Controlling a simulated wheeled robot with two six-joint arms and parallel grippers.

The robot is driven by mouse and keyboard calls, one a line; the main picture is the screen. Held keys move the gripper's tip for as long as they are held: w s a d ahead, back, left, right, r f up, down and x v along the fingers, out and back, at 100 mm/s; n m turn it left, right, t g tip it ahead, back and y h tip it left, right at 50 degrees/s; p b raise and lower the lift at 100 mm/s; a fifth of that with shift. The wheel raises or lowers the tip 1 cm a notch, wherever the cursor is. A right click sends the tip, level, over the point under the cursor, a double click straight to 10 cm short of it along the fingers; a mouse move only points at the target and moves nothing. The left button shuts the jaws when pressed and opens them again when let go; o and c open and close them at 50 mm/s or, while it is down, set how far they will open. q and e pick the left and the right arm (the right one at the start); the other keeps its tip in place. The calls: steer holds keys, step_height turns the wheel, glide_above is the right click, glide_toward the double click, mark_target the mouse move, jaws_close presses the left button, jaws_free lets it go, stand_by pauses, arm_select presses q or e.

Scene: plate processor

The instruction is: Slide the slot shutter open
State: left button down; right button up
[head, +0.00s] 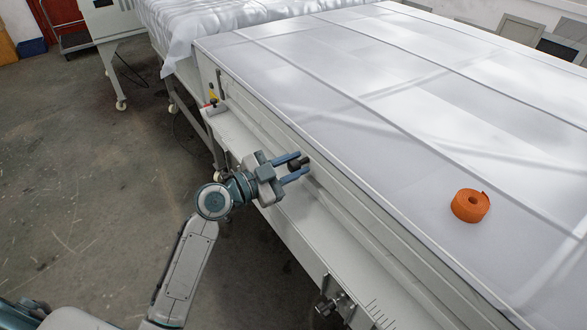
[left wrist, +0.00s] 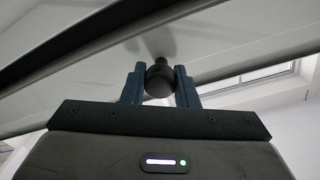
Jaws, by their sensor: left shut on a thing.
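The plate processor (head: 400,85) is a long pale machine with a flat top and a grooved front side. A small black round knob (head: 296,164) sticks out from its front, at the slot shutter (head: 262,128), a pale strip along that side. My left gripper (head: 298,168) reaches it from the front, with one blue finger on each side of the knob. In the left wrist view the fingers are shut on the black knob (left wrist: 159,80), whose stem meets the pale panel behind. My right gripper is not in view.
An orange roll (head: 470,206) lies on the machine's top at the right. A ledge (head: 290,220) runs along the front below the knob, with a metal fitting (head: 335,300) near its lower end. Bare floor (head: 90,170) lies to the left.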

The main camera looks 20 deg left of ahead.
arm_select(q)
steer(key=shift+r, duration=0.15)
steer(key=c, duration=1.1)
jaws_free()
steer(key=shift+s+a+f+b, duration=0.25)
steer(key=shift+s+a+b, duration=0.05)
steer(key=shift+s+a, duration=0.1)
steer(key=shift+b+v, duration=1.55)
steer(key=shift+v, duration=3.3)
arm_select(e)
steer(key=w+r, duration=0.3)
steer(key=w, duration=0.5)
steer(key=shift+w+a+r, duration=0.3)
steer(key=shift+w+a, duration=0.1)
arm_select(q)
steer(key=shift+d+r, duration=0.1)
steer(key=shift+r, duration=0.05)
